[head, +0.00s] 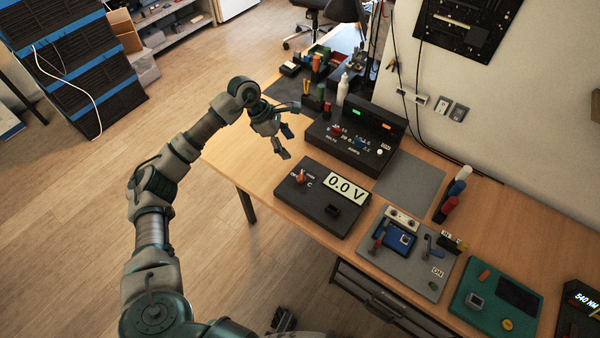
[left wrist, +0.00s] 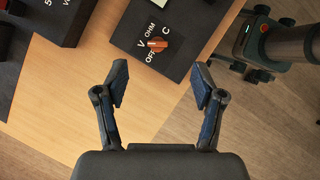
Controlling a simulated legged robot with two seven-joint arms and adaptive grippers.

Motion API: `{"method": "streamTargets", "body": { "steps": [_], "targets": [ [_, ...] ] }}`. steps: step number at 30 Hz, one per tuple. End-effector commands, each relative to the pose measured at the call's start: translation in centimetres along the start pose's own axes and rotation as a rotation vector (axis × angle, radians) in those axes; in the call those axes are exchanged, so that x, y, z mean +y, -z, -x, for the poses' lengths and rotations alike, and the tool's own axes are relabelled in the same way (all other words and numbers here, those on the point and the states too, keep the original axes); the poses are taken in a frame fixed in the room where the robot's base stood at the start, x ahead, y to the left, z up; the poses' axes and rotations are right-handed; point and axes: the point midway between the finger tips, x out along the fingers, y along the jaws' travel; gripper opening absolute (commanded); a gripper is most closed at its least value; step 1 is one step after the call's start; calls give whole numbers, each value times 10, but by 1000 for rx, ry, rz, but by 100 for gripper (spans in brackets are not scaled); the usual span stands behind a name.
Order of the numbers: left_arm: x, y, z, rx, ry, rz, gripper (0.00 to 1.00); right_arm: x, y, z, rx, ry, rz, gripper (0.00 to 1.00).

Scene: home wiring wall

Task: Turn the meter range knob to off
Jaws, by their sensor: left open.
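The meter (head: 322,197) is a dark box on the table with a lit display reading 0.0 V. Its orange range knob (head: 300,178) is at the box's left end. The knob also shows in the left wrist view (left wrist: 157,44), among white labels V, OHM, C and OFF. I cannot tell for sure which label it points to. My left gripper (head: 285,145) is open and empty, above the table beyond the meter in the head view. In the wrist view its two fingertips (left wrist: 160,85) are spread below the knob, apart from it. My right gripper is not clearly visible.
A dark power supply box (head: 352,135) stands behind the meter. A grey board with a blue module (head: 400,238) and a green board (head: 495,300) lie to the right. A bare grey mat (head: 410,182) lies between.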

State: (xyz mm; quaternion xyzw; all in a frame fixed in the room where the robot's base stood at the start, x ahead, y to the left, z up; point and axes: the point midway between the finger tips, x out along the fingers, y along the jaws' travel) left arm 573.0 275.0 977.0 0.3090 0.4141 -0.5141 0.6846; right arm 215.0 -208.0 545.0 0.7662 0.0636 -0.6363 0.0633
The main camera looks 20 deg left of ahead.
Motion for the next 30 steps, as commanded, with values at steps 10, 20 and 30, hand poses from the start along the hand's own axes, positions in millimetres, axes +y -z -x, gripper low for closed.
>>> {"method": "streamTargets", "body": {
  "steps": [10,20,30],
  "targets": [
    [4,24,-14,97,0,3,69,1,0,1,0,1,-1,42],
    [4,31,-93,92,2,3,69,1,5,14,1,-1,-2,42],
    [5,36,-148,91,-1,3,69,1,8,27,3,0,-4,42]
  ]
}}
